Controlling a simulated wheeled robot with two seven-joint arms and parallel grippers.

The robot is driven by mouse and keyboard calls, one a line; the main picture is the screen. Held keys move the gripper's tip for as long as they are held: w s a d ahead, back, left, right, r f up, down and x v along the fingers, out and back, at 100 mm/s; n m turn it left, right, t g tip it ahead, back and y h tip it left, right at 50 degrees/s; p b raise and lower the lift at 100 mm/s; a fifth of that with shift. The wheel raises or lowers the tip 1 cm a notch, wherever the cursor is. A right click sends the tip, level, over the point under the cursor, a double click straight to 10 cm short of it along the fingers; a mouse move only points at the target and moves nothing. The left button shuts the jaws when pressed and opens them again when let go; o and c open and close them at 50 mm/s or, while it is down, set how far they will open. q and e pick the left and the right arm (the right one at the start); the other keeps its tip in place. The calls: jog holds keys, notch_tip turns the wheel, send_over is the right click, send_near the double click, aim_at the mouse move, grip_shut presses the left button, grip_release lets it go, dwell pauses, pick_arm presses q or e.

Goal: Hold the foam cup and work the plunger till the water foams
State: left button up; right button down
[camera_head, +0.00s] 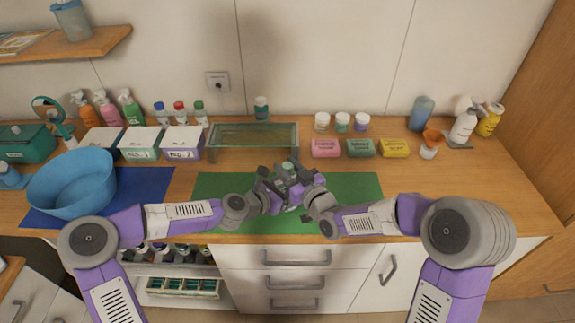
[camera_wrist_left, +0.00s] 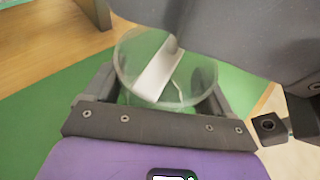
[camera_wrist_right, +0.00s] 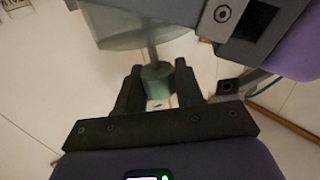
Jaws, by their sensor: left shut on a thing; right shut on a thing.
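The foam cup (camera_wrist_left: 135,62) is clear and round in the left wrist view, with a pale plunger part (camera_wrist_left: 158,75) inside it. My left gripper (camera_head: 279,198) is shut on the cup above the green mat (camera_head: 220,190). My right gripper (camera_head: 292,180) is shut on the green plunger knob (camera_wrist_right: 157,75), which sits between its fingers in the right wrist view. A thin rod (camera_wrist_right: 152,53) runs from the knob to the clear cup. In the head view the grippers meet closely and hide most of the cup. I cannot tell whether there is foam inside.
A glass-topped stand (camera_head: 253,155) is behind the grippers. A blue basin (camera_head: 72,185) stands on a blue mat (camera_head: 150,185) at left. Boxes, soap bars (camera_head: 361,148), jars and bottles (camera_head: 463,125) line the back. The counter at right is mostly clear.

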jog(key=c, duration=0.8)
grip_release()
jog(key=v, duration=1.2)
